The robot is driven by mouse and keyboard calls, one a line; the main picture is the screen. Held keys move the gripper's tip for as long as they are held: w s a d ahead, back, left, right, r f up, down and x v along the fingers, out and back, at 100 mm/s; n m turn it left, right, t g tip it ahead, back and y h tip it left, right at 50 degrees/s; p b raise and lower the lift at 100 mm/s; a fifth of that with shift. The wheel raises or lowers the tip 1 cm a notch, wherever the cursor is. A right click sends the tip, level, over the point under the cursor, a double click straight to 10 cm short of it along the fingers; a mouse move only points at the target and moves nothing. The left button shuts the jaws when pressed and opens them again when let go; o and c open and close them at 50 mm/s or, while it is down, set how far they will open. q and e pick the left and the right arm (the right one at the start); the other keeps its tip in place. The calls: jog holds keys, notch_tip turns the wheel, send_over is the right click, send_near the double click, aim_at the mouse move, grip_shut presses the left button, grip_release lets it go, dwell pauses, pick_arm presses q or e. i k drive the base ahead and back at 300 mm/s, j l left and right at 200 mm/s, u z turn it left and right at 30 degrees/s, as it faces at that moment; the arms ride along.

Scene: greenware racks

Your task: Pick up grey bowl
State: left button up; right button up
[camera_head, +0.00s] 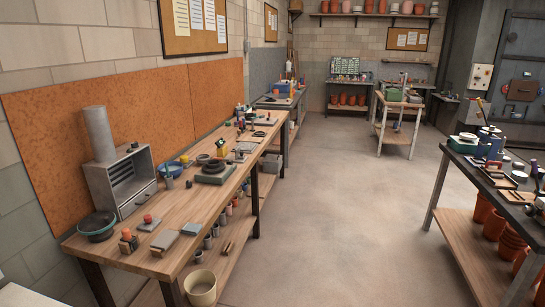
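No bowl in view is plainly grey. A small blue bowl (171,169) stands farther along this bench. Neither of my grippers is in view.
A cream pot (200,288) stands low by the bench's near end. A dark-topped table (487,176) with pots and tools stands at the right, with terracotta pots (490,224) below. The floor (330,200) between is clear.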

aim_at(202, 158)
jog(key=i, duration=2.4)
